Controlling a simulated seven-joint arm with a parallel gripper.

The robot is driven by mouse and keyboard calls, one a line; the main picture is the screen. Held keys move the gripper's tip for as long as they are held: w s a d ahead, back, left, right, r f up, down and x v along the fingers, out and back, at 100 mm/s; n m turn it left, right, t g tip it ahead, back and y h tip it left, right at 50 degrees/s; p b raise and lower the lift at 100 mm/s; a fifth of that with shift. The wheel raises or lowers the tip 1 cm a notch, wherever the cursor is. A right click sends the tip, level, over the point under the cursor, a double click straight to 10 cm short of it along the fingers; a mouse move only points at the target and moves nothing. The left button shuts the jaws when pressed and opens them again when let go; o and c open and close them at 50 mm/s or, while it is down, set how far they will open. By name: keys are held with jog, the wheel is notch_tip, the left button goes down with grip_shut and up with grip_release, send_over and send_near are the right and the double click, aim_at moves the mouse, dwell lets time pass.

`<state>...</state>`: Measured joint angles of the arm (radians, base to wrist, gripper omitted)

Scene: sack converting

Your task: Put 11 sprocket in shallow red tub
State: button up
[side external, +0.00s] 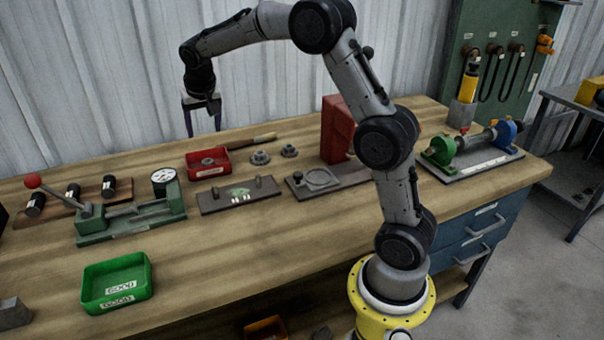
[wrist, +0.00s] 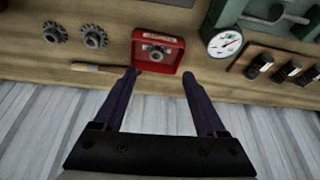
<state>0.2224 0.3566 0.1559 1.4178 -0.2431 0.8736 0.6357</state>
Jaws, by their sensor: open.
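The shallow red tub (side external: 217,170) stands at the back of the bench, and one grey sprocket (side external: 208,161) lies inside it. In the wrist view the tub (wrist: 171,67) and the sprocket in it (wrist: 155,53) show beyond my fingertips. Two more grey sprockets lie on the bench right of the tub, one nearer (side external: 260,158) and one farther (side external: 289,150). In the wrist view they show at left, one by the tub (wrist: 94,37) and the other beyond it (wrist: 55,32). My gripper (side external: 202,120) is open and empty, raised above and behind the tub. Any numbers on the sprockets cannot be read.
A wooden-handled tool (side external: 252,141) lies behind the sprockets. A green fixture with a dial gauge (side external: 135,213) is left of the tub, and a grey plate with pegs (side external: 240,194) is in front. A green tub (side external: 117,284) stands at front left. The front middle is clear.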

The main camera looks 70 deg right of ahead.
jog(key=s+a+r+n+t+y, duration=0.15)
jog(key=s+a+r, duration=0.3)
jog(key=s, duration=0.55)
jog(key=s+a+r+n, duration=0.3)
jog(key=s+a, duration=0.3)
jog(key=s, duration=0.3)
jog(key=s+a+f+n, duration=0.2)
jog(key=s, duration=0.6)
jog(key=s+a+f+n+y, duration=0.1)
jog(key=s+a+f+n, duration=0.1)
jog(key=s, duration=0.6)
jog(key=shift+a+f+t, duration=0.25)
jog(key=shift+a+t, duration=0.1)
jog(key=shift+a, duration=0.3)
